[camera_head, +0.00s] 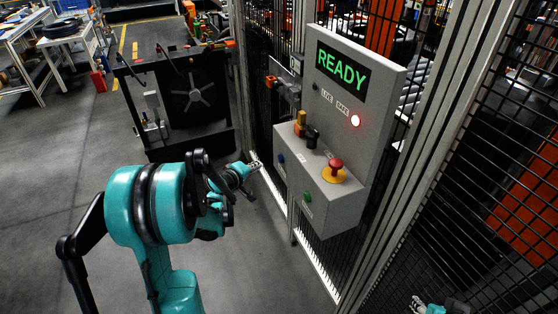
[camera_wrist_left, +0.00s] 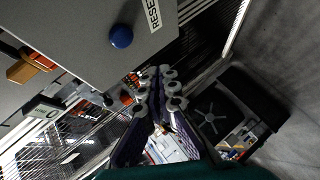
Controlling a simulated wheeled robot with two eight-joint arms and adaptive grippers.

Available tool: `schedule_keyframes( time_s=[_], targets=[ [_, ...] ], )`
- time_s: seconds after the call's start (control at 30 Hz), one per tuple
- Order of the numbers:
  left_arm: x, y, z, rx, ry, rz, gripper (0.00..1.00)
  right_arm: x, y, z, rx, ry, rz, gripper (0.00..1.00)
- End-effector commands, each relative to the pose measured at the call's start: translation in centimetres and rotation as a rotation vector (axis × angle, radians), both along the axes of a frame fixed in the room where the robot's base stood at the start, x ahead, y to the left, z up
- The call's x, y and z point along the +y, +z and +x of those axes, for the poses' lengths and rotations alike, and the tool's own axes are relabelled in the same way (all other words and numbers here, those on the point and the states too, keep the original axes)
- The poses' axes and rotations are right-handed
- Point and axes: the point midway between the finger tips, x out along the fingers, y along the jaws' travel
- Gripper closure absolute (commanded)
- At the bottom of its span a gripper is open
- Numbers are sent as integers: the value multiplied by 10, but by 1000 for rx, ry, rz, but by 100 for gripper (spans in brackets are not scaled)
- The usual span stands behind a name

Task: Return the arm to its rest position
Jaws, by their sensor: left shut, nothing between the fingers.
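My left arm, teal and black, stands in the lower left of the head view. Its gripper (camera_head: 254,167) is in front of the left side of the control box (camera_head: 318,201), apart from it, with nothing held. In the left wrist view the gripper's fingers (camera_wrist_left: 160,88) are together and empty, below the blue button (camera_wrist_left: 121,36) marked RESET. A small teal and grey part of my right arm, perhaps its gripper (camera_head: 420,304), shows at the bottom right edge of the head view; its fingers are not clear.
Mesh fencing (camera_head: 465,150) stands on the right. Grey floor (camera_head: 60,150) is open at left.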

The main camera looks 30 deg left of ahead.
Motion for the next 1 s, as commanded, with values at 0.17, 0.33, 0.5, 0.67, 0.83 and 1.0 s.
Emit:
schedule_keyframes(
  time_s=[0.17, 0.33, 0.5, 0.67, 0.83, 1.0],
  targets=[
    [0, 0, 0, 0, 0, 0, 100, 0, 0, 0, 0, 0, 0, 60],
    [0, 0, 0, 0, 0, 0, 100, 0, 0, 0, 0, 0, 0, 60],
    [0, 0, 0, 0, 0, 0, 100, 0, 0, 0, 0, 0, 0, 60],
    [0, 0, 0, 0, 0, 0, 100, 0, 0, 0, 0, 0, 0, 60],
    [-21, 10, -5, 27, -45, 41, 100, 0, 0, 0, 0, 0, 0, 60],
    [-86, 34, -34, 119, -190, 193, 100, 0, 0, 0, 0, 0, 0, 60]
  ],
)
